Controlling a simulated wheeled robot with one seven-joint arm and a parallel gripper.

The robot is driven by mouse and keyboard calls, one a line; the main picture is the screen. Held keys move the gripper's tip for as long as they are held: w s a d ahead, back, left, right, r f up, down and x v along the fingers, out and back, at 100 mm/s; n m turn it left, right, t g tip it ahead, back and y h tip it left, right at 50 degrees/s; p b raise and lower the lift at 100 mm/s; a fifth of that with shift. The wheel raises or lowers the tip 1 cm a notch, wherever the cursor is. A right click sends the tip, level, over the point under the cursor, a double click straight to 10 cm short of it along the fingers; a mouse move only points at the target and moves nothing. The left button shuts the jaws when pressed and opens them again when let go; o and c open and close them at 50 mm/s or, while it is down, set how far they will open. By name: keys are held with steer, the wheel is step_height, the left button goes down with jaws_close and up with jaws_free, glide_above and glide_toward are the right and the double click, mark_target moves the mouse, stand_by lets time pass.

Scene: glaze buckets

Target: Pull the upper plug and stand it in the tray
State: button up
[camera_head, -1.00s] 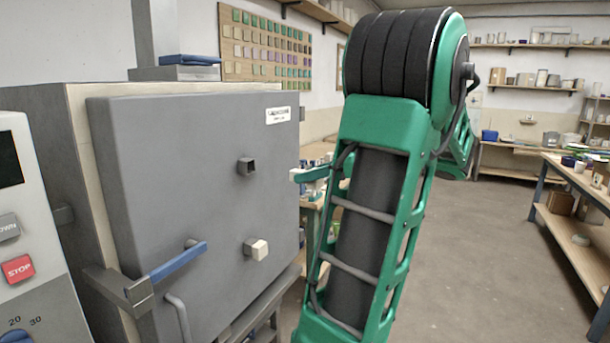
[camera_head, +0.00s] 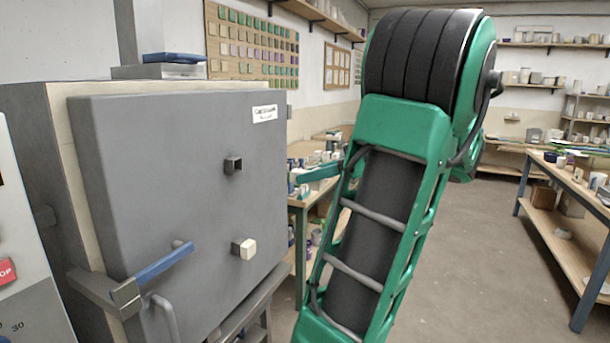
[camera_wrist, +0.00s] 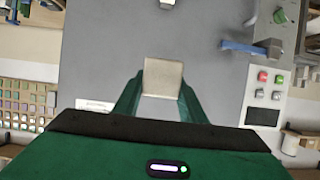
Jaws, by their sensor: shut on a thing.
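My gripper (camera_wrist: 161,92) is shut on a pale, blocky plug (camera_wrist: 163,75), held between its green fingers in the wrist view. The plug is clear of the grey kiln door (camera_head: 150,130). In the head view, the upper square port (camera_head: 233,165) in the door is dark and has no plug in it. A cream lower plug (camera_head: 245,249) sits in the port below. Part of my gripper (camera_head: 318,173) shows right of the door, beside my forearm. I cannot pick out the tray with certainty.
A blue door handle (camera_head: 163,264) sticks out low on the door. A control panel (camera_wrist: 265,97) shows in the wrist view. A cluttered bench (camera_head: 300,198) stands behind my arm. Another table (camera_head: 570,178) is at the right, with open floor between.

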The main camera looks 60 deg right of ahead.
steer(key=shift+s+d, duration=0.15)
steer(key=shift+s, duration=1.6)
